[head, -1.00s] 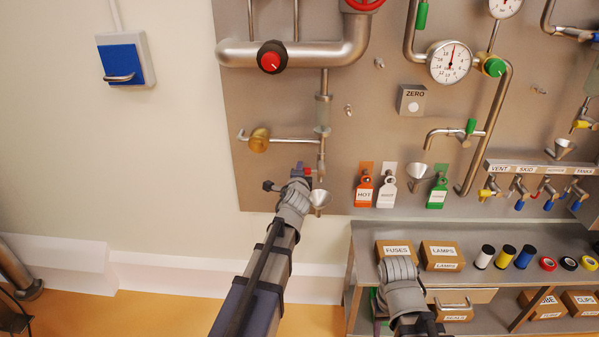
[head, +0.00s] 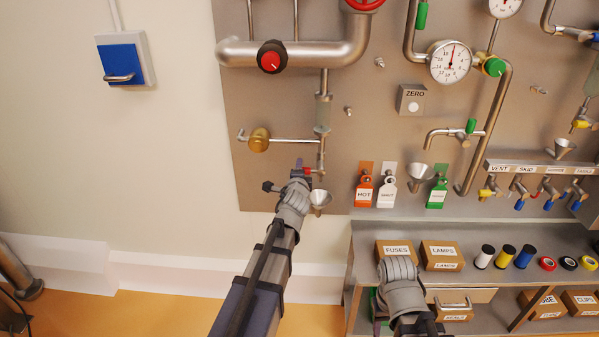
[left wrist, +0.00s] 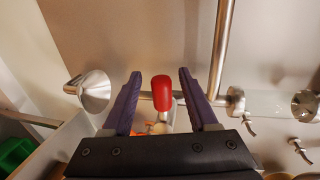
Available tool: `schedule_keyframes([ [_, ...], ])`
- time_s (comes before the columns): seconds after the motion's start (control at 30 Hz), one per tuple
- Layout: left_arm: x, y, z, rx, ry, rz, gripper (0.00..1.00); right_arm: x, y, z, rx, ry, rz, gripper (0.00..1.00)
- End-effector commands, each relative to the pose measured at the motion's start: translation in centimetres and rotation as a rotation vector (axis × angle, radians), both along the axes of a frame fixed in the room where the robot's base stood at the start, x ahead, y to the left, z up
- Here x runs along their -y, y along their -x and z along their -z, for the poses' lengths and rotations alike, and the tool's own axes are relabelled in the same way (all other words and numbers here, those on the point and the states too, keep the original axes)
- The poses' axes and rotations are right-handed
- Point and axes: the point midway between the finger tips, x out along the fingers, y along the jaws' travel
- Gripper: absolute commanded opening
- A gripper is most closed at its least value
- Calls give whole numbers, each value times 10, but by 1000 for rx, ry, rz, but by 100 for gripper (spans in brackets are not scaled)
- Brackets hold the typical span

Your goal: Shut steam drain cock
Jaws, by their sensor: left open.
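The steam drain cock has a red handle (head: 309,171) at the lower end of the vertical pipe below a sight glass, above a metal funnel (head: 320,198). In the left wrist view the red handle (left wrist: 161,92) stands between the two purple fingers of my left gripper (left wrist: 161,88), with a gap on each side. My left gripper (head: 302,168) is open in the head view, just left of the cock. The fingers partly cover the cock there. My right arm is at the bottom centre, before the shelf; its fingers are mostly hidden.
A brass knob (head: 259,140) on a side pipe sits up and left of the cock. Hanging tags (head: 364,188) are to the right. The shelf (head: 480,235) with boxes is below right.

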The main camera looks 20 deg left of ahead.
Motion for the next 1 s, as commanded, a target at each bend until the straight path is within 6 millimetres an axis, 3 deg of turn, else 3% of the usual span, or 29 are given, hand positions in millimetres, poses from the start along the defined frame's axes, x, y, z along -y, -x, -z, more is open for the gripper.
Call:
schedule_keyframes([
  [0.5, 19, 68, -17, -1, 0, 0, 59, 0, 0, -17, 0, 0, 0, 50],
  [1.0, 20, 71, -16, -3, 5, -2, 59, 0, 0, -17, 0, 0, 0, 50],
])
